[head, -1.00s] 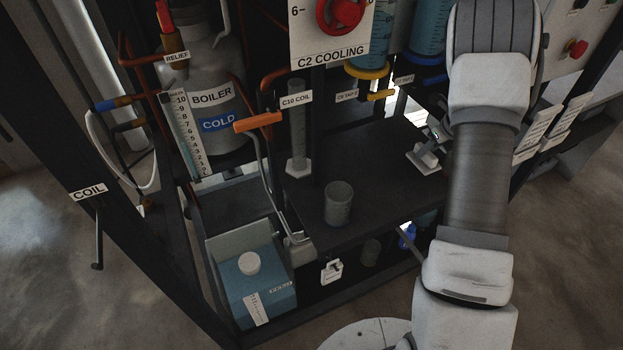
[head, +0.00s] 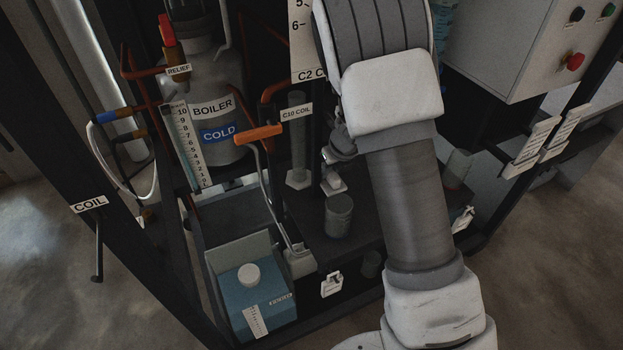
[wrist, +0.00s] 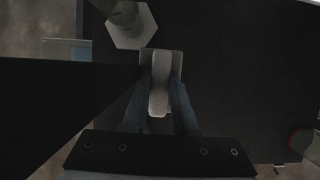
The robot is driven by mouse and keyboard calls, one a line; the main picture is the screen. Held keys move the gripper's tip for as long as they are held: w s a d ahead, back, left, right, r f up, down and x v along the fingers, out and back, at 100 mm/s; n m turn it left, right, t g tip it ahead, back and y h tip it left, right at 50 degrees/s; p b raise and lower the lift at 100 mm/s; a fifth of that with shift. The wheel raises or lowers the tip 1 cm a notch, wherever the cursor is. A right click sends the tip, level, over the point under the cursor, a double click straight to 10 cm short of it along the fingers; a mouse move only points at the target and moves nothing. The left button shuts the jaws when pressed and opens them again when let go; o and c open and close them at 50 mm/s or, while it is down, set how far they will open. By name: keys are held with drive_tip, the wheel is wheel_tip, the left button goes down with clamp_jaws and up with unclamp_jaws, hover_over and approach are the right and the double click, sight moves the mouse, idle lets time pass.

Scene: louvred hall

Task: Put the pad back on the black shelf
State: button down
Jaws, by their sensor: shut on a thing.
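The pad (head: 334,186) is a small pale plate with a raised white grip. It also shows in the wrist view (wrist: 158,98), with its grip between the two fingers. My gripper (head: 338,162) is shut on the pad's grip; the fingers also show in the wrist view (wrist: 160,82). The black shelf (head: 372,212) lies below the pad and fills much of the wrist view (wrist: 235,75). I cannot tell whether the pad touches the shelf or hangs just above it. My arm hides the shelf's right part in the head view.
The C10 coil column (head: 297,150) stands close left of the pad; its hexagonal foot (wrist: 133,28) is near the pad's edge. A grey cup (head: 338,216) stands on the shelf in front. An orange-handled lever (head: 258,133) and a blue box (head: 255,290) are further left.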

drive_tip(key=a, duration=0.5)
drive_tip(key=shift+s+p, duration=0.2)
drive_tip(key=shift+p, duration=0.15)
wheel_tip(320, 180, down, 4)
drive_tip(key=b, duration=0.4)
drive_tip(key=shift+r, duration=0.15)
drive_tip(key=shift+r, duration=0.1)
drive_tip(key=c, duration=0.7)
unclamp_jaws()
